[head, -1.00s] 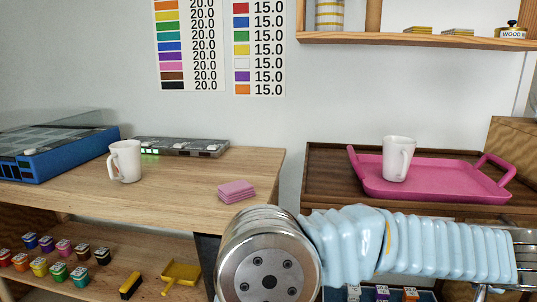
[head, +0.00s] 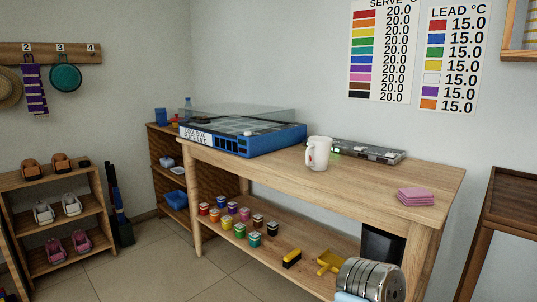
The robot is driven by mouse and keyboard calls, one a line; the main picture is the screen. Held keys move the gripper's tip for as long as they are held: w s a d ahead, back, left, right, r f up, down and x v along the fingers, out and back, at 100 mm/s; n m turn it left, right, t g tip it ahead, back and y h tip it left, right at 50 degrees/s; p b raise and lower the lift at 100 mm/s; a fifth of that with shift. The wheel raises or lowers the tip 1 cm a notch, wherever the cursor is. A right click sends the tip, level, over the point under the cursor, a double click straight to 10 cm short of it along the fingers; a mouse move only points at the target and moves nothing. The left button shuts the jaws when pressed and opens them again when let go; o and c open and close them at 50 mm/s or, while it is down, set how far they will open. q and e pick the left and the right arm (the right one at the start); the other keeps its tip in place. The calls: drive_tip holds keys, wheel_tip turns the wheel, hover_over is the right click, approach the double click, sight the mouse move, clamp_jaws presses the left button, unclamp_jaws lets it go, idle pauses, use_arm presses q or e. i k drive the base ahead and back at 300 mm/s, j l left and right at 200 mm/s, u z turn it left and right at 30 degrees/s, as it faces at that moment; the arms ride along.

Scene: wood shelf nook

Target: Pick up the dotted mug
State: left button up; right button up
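A white mug (head: 318,154) stands upright on the wooden table, near the middle of the head view. A small reddish mark shows on its left side; I cannot make out dots on it at this size. No other mug is in view now. Neither of my grippers is in view; only a rounded metal joint of my own arm shows at the lower right.
The wooden table (head: 430,182) also bears a blue box-shaped device (head: 262,144), a flat grey device (head: 368,151) and a pink stack (head: 416,197). Open floor lies at left.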

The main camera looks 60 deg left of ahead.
sight(318, 150)
drive_tip(key=j+u, duration=0.2)
drive_tip(key=u, duration=0.2)
drive_tip(key=i+j+u, duration=0.15)
drive_tip(key=u, duration=0.25)
drive_tip(key=i+j+u, duration=0.15)
drive_tip(key=u, duration=0.25)
drive_tip(key=i+j+u, duration=0.15)
drive_tip(key=u, duration=0.25)
